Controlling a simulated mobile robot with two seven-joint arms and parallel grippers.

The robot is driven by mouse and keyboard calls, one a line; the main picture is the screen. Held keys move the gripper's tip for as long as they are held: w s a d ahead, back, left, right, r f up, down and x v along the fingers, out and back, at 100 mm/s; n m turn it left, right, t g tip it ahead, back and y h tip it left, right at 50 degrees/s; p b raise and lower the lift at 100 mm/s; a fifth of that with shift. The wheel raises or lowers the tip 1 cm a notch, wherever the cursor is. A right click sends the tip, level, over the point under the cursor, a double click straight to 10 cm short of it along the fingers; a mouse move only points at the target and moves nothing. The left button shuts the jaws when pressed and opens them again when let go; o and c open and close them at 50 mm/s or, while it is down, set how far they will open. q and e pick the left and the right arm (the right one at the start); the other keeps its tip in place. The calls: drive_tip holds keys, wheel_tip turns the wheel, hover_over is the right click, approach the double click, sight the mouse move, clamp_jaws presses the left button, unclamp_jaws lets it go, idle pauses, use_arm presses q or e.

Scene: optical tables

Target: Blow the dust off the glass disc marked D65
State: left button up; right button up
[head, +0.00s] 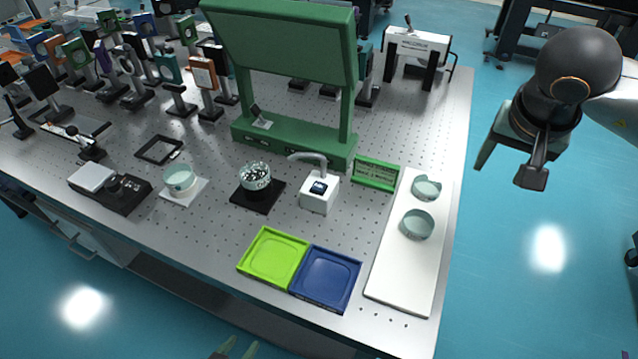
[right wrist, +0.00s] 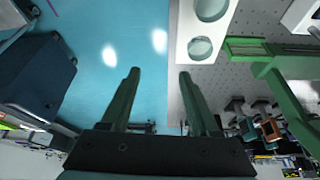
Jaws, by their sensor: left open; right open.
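Several pale glass discs are in the head view: one (head: 181,181) on a white pad at the left, a speckled one (head: 255,176) on a black stand, and a far one (head: 427,187) and a near one (head: 417,224) on a white board. I cannot read D65 on any of them. A white device with a curved spout (head: 319,191) stands between the stand and the board. My left gripper (head: 240,346) is open at the bottom edge, below the table front. My right gripper (head: 507,168) is open and empty off the table's right side; its fingers show in the right wrist view (right wrist: 159,76).
A lime tray (head: 273,257) and a blue tray (head: 326,279) lie near the front edge. A green frame (head: 290,140) stands behind, with a small green block (head: 376,173) beside it. A black scale (head: 110,187) and many optic mounts fill the left. The white board (head: 400,270) has bare space in front.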

clamp_jaws()
idle(1.2)
